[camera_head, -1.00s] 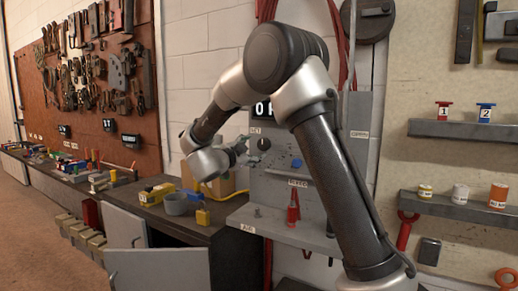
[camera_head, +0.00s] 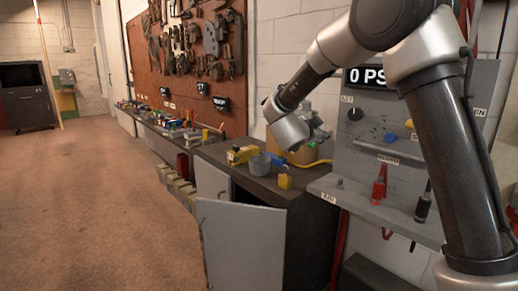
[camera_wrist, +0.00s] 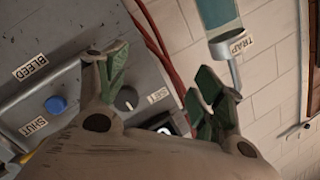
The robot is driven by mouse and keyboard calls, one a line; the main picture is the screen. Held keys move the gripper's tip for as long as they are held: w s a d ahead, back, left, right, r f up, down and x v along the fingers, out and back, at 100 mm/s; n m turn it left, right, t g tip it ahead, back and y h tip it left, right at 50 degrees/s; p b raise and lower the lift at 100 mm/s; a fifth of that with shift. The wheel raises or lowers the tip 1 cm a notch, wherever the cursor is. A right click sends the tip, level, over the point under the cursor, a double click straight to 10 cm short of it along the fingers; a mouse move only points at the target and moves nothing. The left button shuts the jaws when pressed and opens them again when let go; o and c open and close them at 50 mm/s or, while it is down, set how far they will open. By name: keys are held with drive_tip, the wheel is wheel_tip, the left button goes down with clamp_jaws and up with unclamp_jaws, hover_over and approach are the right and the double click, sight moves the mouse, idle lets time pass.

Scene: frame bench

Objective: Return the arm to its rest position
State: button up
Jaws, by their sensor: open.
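My arm crosses the right side of the head view, bent at the elbow, with its wrist lower and to the left. My gripper (camera_head: 318,132) is open and empty, in front of the left edge of the grey gauge panel (camera_head: 425,130). In the wrist view my gripper (camera_wrist: 160,92) shows its two green-padded fingers spread apart. A dark knob (camera_wrist: 126,98) labelled SET and a blue button (camera_wrist: 56,104) on the panel lie beyond the fingers. I see nothing held.
A dark-topped bench bears a grey cup (camera_head: 260,165) and a yellow block (camera_head: 285,181). The cabinet door (camera_head: 240,245) below stands open into the room. Red-handled (camera_head: 379,188) and black-handled tools stand on the panel's shelf. Brown floor (camera_head: 100,210) at left is clear.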

drive_tip(key=s+a+f+n+g+y, duration=0.25)
drive_tip(key=a+f+n+y, duration=0.45)
drive_tip(key=a+n+y, duration=0.35)
drive_tip(key=s+n+g+y, duration=0.3)
drive_tip(key=s, duration=0.8)
drive_tip(key=s+d+r+n+g+h, duration=0.1)
drive_tip(key=s+d+r+g+h, duration=0.1)
drive_tip(key=s+d, duration=0.8)
drive_tip(key=s+d+r+n+g+h, duration=0.1)
drive_tip(key=s+d+g+h, duration=0.1)
drive_tip(key=s+d, duration=0.9)
drive_tip(key=s, duration=0.9)
drive_tip(key=shift+s+d+r, duration=0.25)
drive_tip(key=shift+d+r, duration=0.05)
drive_tip(key=shift+r, duration=0.1)
